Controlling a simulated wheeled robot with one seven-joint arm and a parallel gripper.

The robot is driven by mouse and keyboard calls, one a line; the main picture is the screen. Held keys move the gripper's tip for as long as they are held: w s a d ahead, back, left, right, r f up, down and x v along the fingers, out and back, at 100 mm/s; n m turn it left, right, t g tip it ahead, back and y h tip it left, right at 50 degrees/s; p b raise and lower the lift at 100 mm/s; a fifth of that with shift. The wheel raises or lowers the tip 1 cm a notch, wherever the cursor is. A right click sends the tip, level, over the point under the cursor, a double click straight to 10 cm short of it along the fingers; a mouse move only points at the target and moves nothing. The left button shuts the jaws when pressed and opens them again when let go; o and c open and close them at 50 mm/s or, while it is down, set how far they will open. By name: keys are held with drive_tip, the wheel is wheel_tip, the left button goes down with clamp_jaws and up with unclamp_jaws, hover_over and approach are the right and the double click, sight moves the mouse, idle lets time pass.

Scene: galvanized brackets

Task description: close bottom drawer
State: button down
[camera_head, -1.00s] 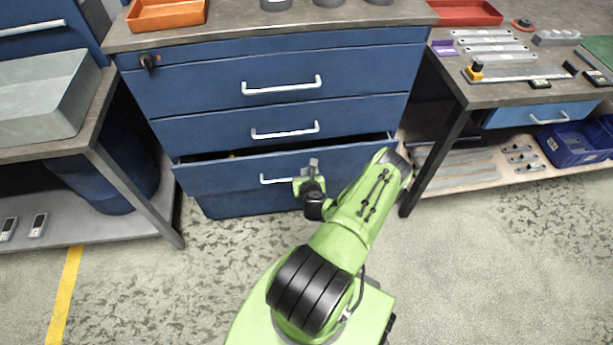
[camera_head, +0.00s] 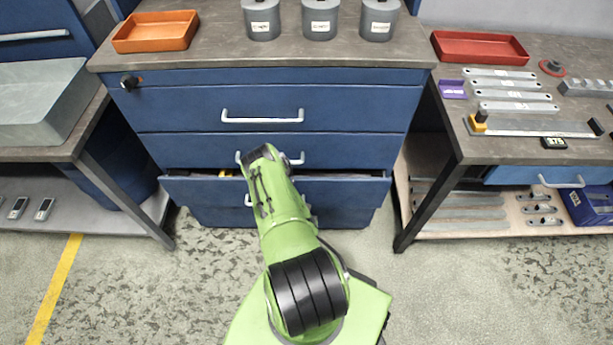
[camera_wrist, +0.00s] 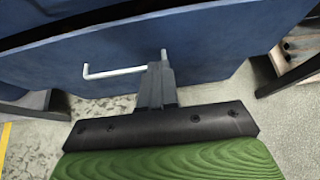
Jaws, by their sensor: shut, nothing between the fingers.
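The bottom drawer (camera_head: 345,201) is the lowest drawer with a handle in the blue cabinet. It stands partly pulled out, with a dark gap along its top edge. Its handle (camera_wrist: 115,71) shows in the wrist view, while my arm covers most of it in the head view. My gripper (camera_wrist: 163,62) is shut and empty, with its fingertips at the drawer front by the handle's right end. I cannot tell whether they touch. In the head view my gripper is hidden behind my arm.
The upper drawers (camera_head: 350,107) look shut. Side tables stand left (camera_head: 60,155) and right (camera_head: 520,140), their legs close to the cabinet. Bare floor (camera_head: 150,280) lies in front.

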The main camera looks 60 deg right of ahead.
drive_tip(key=b, duration=0.9)
approach(302, 182)
drive_tip(key=x, duration=0.5)
drive_tip(key=shift+s+a+f, duration=0.1)
drive_tip(key=shift+s+f, duration=0.15)
drive_tip(key=shift+f, duration=0.15)
drive_tip(key=shift+w+d+r+p, duration=0.1)
drive_tip(key=shift+w+d+p, duration=0.2)
drive_tip(key=shift+w+d, duration=0.3)
drive_tip(key=shift+s, duration=0.1)
